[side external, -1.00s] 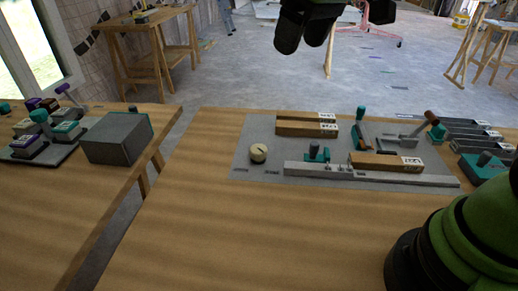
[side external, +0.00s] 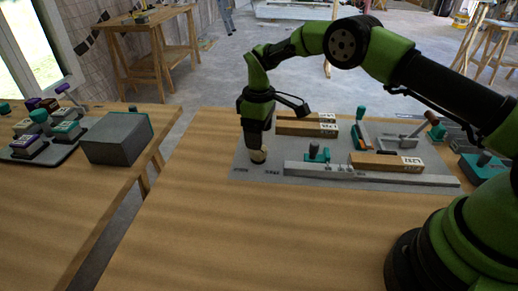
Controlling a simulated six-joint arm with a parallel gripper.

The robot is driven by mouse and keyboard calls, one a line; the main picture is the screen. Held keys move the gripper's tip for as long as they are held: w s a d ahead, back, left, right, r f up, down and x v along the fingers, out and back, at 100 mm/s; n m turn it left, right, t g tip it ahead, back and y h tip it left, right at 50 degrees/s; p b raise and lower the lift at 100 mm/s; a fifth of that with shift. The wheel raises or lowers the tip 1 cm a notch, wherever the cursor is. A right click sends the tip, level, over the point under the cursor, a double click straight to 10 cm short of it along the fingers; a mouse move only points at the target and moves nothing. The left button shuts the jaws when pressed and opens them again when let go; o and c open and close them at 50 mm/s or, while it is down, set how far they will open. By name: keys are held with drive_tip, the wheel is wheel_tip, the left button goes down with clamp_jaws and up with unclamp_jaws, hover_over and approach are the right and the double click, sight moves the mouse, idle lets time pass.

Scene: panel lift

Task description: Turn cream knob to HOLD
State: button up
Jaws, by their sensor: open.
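The cream knob (side external: 258,156) sits near the left end of the grey panel (side external: 240,171). Its lower front shows, and its top and pointer mark are hidden by my gripper. My gripper (side external: 257,149) points straight down directly over the knob, with its fingertips at the knob's top. The jaws are open. I cannot tell whether they touch the knob. Small dark labels lie on the panel in front of the knob, too small to read.
Wooden blocks (side external: 386,161), a teal-based knob (side external: 317,153), a grey rail (side external: 340,172) and levers (side external: 361,132) stand right of the knob. A grey box (side external: 117,139) is on the left table. The wooden table in front of the panel is clear.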

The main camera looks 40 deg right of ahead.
sight(258, 153)
wheel_tip(258, 153, down, 6)
drive_tip(key=shift+r, duration=0.25)
drive_tip(key=c, duration=0.9)
